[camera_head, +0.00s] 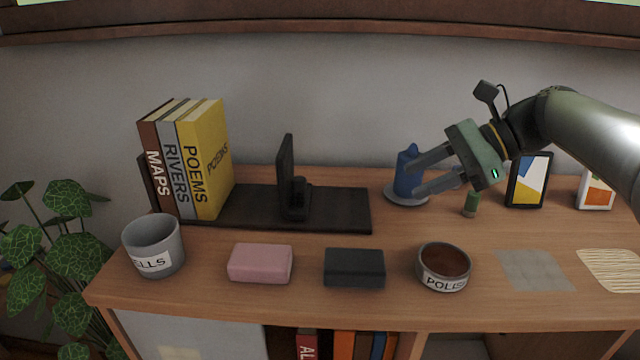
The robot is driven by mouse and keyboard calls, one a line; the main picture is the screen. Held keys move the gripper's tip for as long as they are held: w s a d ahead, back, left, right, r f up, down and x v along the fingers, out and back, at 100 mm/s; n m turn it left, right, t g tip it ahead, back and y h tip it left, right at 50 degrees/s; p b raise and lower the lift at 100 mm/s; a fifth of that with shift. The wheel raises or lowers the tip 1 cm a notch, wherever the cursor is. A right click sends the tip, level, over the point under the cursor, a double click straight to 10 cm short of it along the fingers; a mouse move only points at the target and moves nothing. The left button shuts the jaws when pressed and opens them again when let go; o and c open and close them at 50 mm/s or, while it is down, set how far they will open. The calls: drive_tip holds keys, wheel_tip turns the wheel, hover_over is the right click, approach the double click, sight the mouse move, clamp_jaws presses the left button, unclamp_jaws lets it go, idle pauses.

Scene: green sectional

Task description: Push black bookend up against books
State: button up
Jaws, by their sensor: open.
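The black bookend (286,178) stands upright on a dark flat base board (340,208) on the wooden shelf top. A small black knob or block sits at its right side. Three upright books, Maps (154,165), Rivers (178,175) and Poems (204,160), stand together at the board's left end. A clear gap of bare board lies between Poems and the bookend. My gripper (415,177) is open to the right of the bookend, its fingers pointing left, near a blue candle-like object (405,173). It is apart from the bookend.
A grey mug (153,247), a pink block (260,263), a dark block (354,268) and a round bowl (443,268) line the front. A small green object (470,204) and picture frames (529,180) stand right. Flat cloths lie front right. A wall is behind.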

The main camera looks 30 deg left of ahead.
drive_tip(key=w+a+r+m+g+y, duration=0.2)
drive_tip(key=a+r, duration=0.1)
drive_tip(key=a, duration=0.2)
hover_over(307, 205)
wheel_tip(307, 205, down, 7)
drive_tip(key=shift+r, duration=0.2)
